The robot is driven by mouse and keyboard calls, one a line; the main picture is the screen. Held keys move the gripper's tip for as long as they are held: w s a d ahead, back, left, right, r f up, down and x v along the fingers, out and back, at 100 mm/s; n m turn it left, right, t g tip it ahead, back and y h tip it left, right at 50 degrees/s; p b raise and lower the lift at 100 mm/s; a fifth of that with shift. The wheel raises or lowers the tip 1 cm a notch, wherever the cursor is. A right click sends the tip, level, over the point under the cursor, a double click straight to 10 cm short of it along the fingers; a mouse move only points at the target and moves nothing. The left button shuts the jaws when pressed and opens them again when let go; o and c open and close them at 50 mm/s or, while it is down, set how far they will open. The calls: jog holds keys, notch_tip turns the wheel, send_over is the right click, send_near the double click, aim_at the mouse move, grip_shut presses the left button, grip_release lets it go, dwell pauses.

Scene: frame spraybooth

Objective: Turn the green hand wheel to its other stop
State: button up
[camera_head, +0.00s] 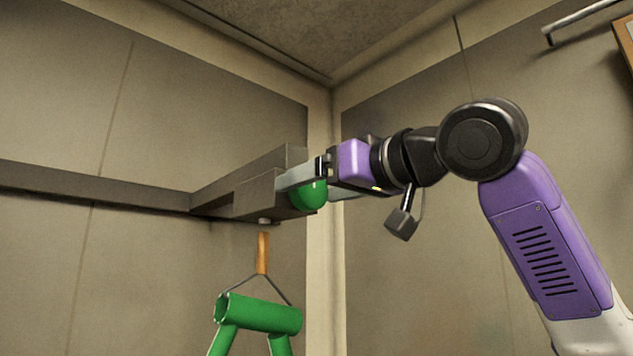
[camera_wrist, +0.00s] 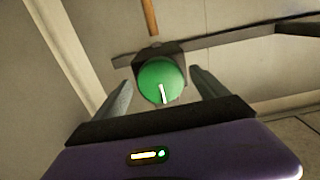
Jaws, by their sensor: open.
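The green hand wheel (camera_head: 309,197) is a round green knob on the end of a dark box at the end of the wall bracket. In the wrist view the green hand wheel (camera_wrist: 152,73) faces me, with a white pointer mark on its face pointing toward the bottom of the picture. My gripper (camera_head: 303,189) is open, with one finger on each side of the wheel. In the wrist view, gaps show between the wheel and both fingers of my gripper (camera_wrist: 162,80). Part of the wheel is hidden behind a finger in the head view.
A grey rail (camera_head: 95,188) runs along the left wall to the bracket (camera_head: 262,193). Under it, an orange hanger (camera_head: 263,253) with thin wires holds a green tube frame (camera_head: 260,315). A metal bar (camera_head: 585,17) is at the upper right. The room's corner is behind the wheel.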

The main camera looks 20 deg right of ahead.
jog(key=shift+c, duration=0.4)
jog(key=c, duration=1.3)
